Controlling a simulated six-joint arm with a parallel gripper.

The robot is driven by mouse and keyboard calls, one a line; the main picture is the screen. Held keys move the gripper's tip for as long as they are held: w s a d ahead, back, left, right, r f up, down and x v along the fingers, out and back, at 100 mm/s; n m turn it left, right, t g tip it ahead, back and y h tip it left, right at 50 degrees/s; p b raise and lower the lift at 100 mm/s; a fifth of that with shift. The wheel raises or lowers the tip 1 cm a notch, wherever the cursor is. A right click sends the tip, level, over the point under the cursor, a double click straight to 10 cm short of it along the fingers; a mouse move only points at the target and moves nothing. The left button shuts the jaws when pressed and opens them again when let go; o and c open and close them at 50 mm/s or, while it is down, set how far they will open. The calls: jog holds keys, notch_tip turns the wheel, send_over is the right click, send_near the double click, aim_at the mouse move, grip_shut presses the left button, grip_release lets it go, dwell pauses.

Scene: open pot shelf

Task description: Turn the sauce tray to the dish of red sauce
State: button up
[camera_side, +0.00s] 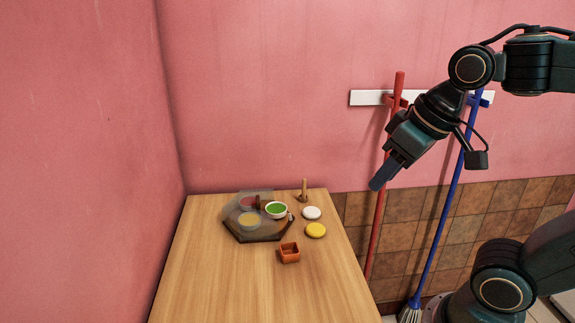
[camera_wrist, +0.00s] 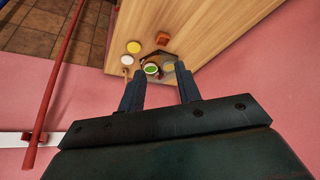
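The sauce tray (camera_side: 262,238) is a dark, angular tray on the wooden table. A clear cover (camera_side: 235,211) lies over its left and back part. The dish of red sauce (camera_side: 249,202) shows dimly under the cover at the back. A dish of yellowish sauce (camera_side: 248,220) is also under it, at the front left. A dish of green sauce (camera_side: 276,210) is uncovered on the right; it also shows in the wrist view (camera_wrist: 151,69). A dark brown post stands near the tray's middle. My gripper (camera_side: 380,181) is high to the right of the table, open and empty, its fingers (camera_wrist: 160,84) apart.
A white disc (camera_side: 312,213), a yellow disc (camera_side: 315,230) and a wooden peg (camera_side: 304,191) stand right of the tray. An orange square bowl (camera_side: 289,253) sits in front. A red-handled pole (camera_side: 380,220) and blue broom (camera_side: 446,220) hang beyond the table. The table's front is clear.

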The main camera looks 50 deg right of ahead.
jog(key=w+d+r+m+g, duration=0.15)
jog(key=w+r, duration=0.25)
jog(key=w, duration=0.7)
jog(key=m+g, duration=0.4)
jog(key=m, duration=0.3)
send_over(258, 199)
notch_tip(258, 199, down, 13)
jog(key=shift+w+f, duration=0.1)
jog(key=shift+w, duration=0.05)
notch_tip(258, 199, down, 14)
jog(key=shift+r, duration=0.1)
jog(key=shift+c, duration=0.4)
grip_shut()
